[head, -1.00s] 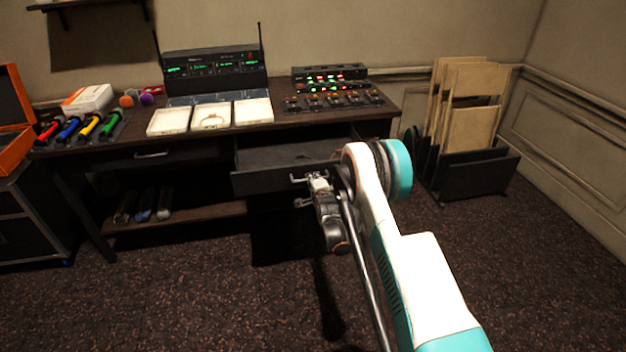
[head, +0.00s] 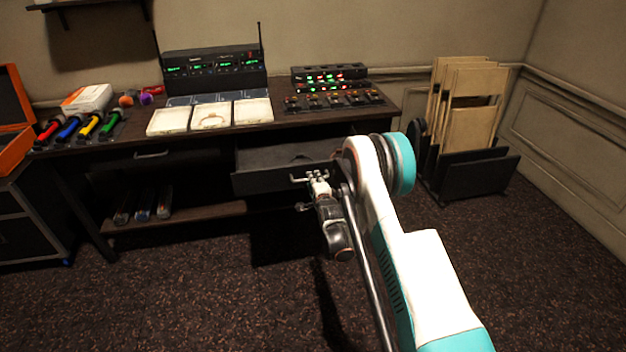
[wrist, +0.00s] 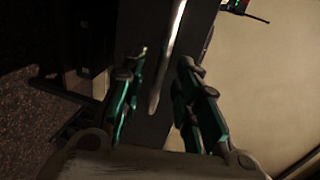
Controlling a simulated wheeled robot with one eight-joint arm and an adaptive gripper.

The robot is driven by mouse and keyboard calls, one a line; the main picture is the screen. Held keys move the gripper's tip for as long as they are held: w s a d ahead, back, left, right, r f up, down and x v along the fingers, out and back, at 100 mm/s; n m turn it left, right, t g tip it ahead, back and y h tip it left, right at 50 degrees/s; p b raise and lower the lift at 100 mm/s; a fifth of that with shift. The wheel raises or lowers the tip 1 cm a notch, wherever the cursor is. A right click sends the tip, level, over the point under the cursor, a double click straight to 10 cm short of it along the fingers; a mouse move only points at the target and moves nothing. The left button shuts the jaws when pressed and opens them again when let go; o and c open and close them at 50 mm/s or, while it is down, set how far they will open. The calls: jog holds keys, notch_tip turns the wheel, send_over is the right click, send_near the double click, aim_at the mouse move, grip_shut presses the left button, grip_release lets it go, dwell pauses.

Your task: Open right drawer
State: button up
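In the wrist view the handle (wrist: 168,58) is a pale bar running along the dark drawer front. My gripper (wrist: 163,62) has its two teal-and-black fingers apart, one on each side of the handle, with a gap to it on both sides.
The left drawer (head: 152,155) is shut. The desk top (head: 290,117) holds a receiver (head: 212,67), white trays and a mixer (head: 333,100). A folder rack (head: 470,172) stands to the right. The carpet in front is clear.

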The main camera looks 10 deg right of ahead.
jog(key=v, duration=0.4)
jog(key=shift+s+r, duration=0.1)
jog(key=shift+s, duration=0.3)
jog(key=s+r+n+g, duration=0.2)
jog(key=s+r+n, duration=0.45)
jog(key=r, duration=0.65)
jog(key=s+r+n+g, duration=0.25)
jog(key=s+r, duration=0.65)
jog(key=r, duration=0.5)
jog(key=s+r+n+g, duration=0.1)
jog(key=s+n+g, duration=0.3)
jog(key=s, duration=2.9)
jog(key=a+n, duration=0.1)
jog(key=n, duration=0.4)
jog(key=shift+s, duration=0.25)
